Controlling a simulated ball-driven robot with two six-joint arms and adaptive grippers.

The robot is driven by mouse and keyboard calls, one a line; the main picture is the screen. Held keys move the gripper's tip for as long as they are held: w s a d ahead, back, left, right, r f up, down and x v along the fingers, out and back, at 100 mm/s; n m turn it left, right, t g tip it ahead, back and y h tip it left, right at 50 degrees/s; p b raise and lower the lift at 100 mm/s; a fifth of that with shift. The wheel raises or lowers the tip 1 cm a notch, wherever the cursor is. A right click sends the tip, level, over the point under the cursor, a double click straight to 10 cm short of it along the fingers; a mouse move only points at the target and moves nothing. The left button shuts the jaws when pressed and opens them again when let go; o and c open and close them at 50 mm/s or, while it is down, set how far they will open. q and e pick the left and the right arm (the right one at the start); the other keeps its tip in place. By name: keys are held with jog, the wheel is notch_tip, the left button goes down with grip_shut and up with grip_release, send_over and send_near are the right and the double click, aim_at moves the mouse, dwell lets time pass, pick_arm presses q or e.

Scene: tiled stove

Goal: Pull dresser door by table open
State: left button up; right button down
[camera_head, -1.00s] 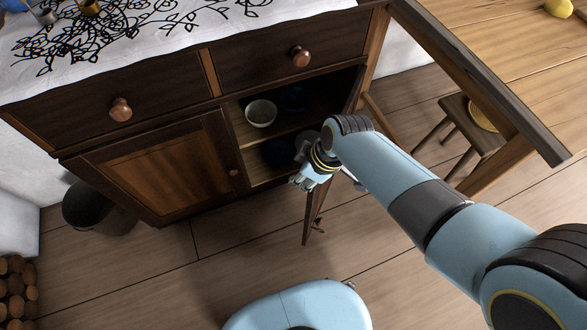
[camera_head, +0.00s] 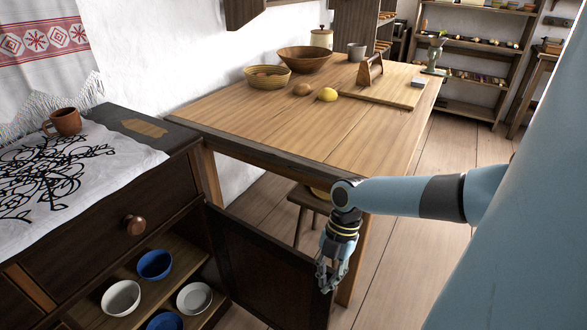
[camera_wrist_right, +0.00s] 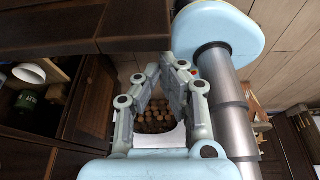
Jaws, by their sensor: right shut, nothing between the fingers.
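The dresser door by the table (camera_head: 262,268) stands wide open, swung out from the dresser (camera_head: 160,215) toward the table side. Its dark panel faces the head camera, and its lower part is cut off by the frame. My right gripper (camera_head: 328,280) points down at the door's free edge; whether it touches is unclear. It is shut and empty. In the right wrist view its fingers (camera_wrist_right: 165,68) come together at the tips. The open compartment shows a white bowl (camera_head: 121,298), a blue bowl (camera_head: 155,264) and a white dish (camera_head: 194,298). My left gripper is not in view.
The wooden table (camera_head: 300,120) stands just behind the open door, with a lemon (camera_head: 327,95) and bowls on it. A stool (camera_head: 308,200) is under it. A brown mug (camera_head: 66,121) stands on the dresser cloth. Floor to the right (camera_head: 440,160) is clear.

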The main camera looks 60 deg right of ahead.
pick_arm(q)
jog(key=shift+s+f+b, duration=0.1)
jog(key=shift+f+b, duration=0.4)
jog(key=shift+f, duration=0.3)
pick_arm(e)
jog(key=shift+s+d+n, duration=0.1)
jog(key=shift+d+n, duration=0.3)
jog(key=shift+d, duration=1.2)
jog(key=shift+a, duration=0.55)
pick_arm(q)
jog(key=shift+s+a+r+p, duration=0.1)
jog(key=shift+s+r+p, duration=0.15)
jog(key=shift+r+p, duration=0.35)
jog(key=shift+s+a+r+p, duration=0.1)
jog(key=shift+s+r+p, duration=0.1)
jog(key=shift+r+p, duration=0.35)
pick_arm(e)
notch_tip(320, 180, up, 10)
jog(key=f, duration=0.1)
send_over(334, 272)
jog(key=shift+s+a+r, duration=0.1)
jog(key=shift+a+r, duration=0.15)
jog(key=shift+a, duration=0.15)
